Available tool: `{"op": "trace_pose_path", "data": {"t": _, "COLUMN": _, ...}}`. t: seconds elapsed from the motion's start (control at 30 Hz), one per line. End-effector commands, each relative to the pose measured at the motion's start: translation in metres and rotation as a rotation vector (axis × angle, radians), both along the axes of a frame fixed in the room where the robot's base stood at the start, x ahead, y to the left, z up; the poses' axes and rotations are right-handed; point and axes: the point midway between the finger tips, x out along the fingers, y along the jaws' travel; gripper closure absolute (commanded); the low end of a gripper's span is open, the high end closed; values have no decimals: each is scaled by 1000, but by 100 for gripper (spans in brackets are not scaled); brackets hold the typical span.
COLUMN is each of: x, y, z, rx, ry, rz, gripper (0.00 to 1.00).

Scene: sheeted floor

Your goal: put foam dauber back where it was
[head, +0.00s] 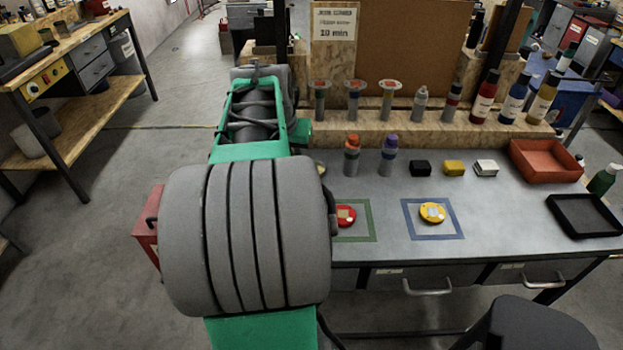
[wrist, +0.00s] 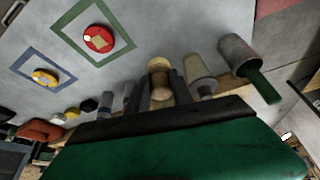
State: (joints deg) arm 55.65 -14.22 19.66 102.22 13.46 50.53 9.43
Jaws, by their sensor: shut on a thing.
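In the wrist view my gripper (wrist: 162,82) is shut on the foam dauber (wrist: 159,65), a small tan piece with a rounded end showing between the two dark fingers. Its lower part is hidden by the fingers and the green gripper body. In the head view my own arm hides the gripper and most of what is around it. The grey bench top (head: 480,215) lies beneath. I cannot tell whether the dauber touches it.
A beige-topped cone (wrist: 200,80) and a grey cup (wrist: 237,54) stand close beside the gripper. Orange-capped (head: 352,155) and purple-capped (head: 388,156) bottles stand near it. A red disc (head: 345,216) and a yellow disc (head: 432,212) lie in taped squares. A red tray (head: 545,165) is at right.

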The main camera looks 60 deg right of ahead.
Motion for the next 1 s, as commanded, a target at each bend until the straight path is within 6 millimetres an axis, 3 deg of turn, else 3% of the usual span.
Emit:
{"op": "trace_pose_path", "data": {"t": 0.03, "x": -24, "y": -17, "z": -6, "rx": 1, "ry": -1, "rz": -75, "gripper": 100}}
{"op": "trace_pose_path", "data": {"t": 0.1, "x": -50, "y": -33, "z": -6, "rx": 0, "ry": -3, "rz": -160, "gripper": 100}}
{"op": "trace_pose_path", "data": {"t": 0.2, "x": -76, "y": -47, "z": -6, "rx": -2, "ry": -5, "rz": -242, "gripper": 100}}
{"op": "trace_pose_path", "data": {"t": 0.3, "x": -87, "y": -54, "z": -7, "rx": 0, "ry": -5, "rz": -277, "gripper": 100}}
{"op": "trace_pose_path", "data": {"t": 0.47, "x": -65, "y": -75, "z": -18, "rx": 3, "ry": -2, "rz": -278, "gripper": 100}}
{"op": "trace_pose_path", "data": {"t": 0.7, "x": -16, "y": -119, "z": -54, "rx": 4, "ry": -1, "rz": -279, "gripper": 100}}
{"op": "trace_pose_path", "data": {"t": 0.83, "x": 1, "y": -135, "z": -83, "rx": 3, "ry": -2, "rz": -278, "gripper": 100}}
{"op": "trace_pose_path", "data": {"t": 1.0, "x": 12, "y": -145, "z": -100, "rx": 0, "ry": -4, "rz": -278, "gripper": 100}}
